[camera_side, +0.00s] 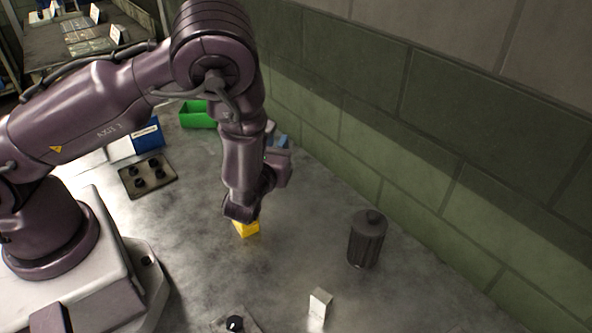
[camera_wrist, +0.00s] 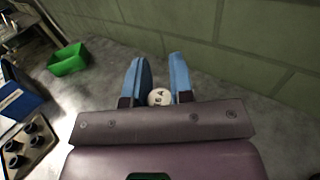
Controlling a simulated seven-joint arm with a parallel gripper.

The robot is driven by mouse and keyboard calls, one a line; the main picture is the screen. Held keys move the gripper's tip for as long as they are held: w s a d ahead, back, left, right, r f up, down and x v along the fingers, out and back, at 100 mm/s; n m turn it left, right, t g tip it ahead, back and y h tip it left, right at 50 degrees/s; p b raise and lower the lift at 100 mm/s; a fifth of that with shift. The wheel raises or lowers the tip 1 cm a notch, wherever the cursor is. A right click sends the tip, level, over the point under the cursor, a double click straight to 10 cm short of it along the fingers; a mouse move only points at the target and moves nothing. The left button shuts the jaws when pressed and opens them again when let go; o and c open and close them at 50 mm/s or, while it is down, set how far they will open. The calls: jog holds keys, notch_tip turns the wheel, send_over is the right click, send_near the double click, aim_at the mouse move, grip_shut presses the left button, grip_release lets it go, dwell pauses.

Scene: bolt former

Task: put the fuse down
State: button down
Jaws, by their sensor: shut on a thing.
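The fuse (camera_wrist: 159,97) shows in the wrist view as a white round end with dark marks like "8 A". It sits between the two blue fingers of my gripper (camera_wrist: 157,62), low down close to the hand. My gripper is shut on it. The fuse itself does not show there. How far the fingers are above the table is hard to tell.
A green bin (camera_side: 197,114), a blue box (camera_side: 148,138) and a dark tray with several black knobs (camera_side: 148,176) stand left of my gripper. A yellow block (camera_side: 247,229) is partly covered by my wrist. A dark lidded canister (camera_side: 367,240) and white block (camera_side: 320,305) stand right. A wall borders the table.

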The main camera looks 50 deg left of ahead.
jog(key=w+f, duration=0.5)
jog(key=shift+a+f, duration=0.2)
jog(key=shift+f, duration=0.15)
jog(key=shift+w+f, duration=0.15)
jog(key=shift+f, duration=0.75)
jog(key=shift+w+f, duration=0.15)
jog(key=shift+f, duration=0.75)
jog(key=shift+f, duration=0.1)
jog(key=c, duration=1)
grip_release()
